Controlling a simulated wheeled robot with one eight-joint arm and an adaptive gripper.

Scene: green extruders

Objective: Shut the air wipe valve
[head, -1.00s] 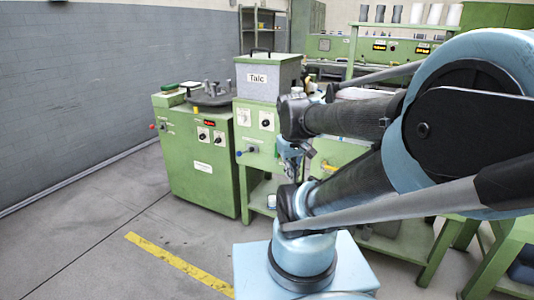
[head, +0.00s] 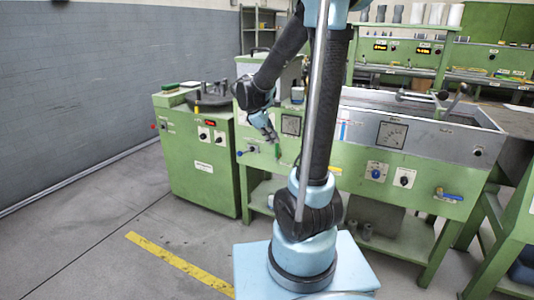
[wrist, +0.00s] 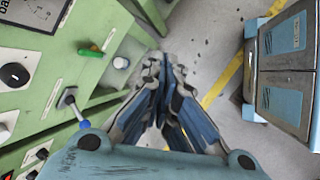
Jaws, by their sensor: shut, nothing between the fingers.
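I cannot read which valve is labelled air wipe. A blue-tipped valve lever (head: 246,151) sits low on the left of the green trough bench's front; the wrist view shows it at left (wrist: 70,100). A green valve handle (head: 277,151) is to its right, and it also shows in the wrist view (wrist: 91,51). A blue lever valve (head: 449,196) with a yellow label is at the bench's right end. My gripper (head: 271,135) is shut and empty in front of the panel, just above the green handle in the picture. In the wrist view my gripper (wrist: 162,68) touches neither handle.
The panel carries a gauge (head: 392,134), a blue knob (head: 376,173) and a black knob (head: 404,178). A green cabinet (head: 196,160) stands at left. A blue-and-grey block (wrist: 285,70) is right in the wrist view. Floor left of the yellow line is clear.

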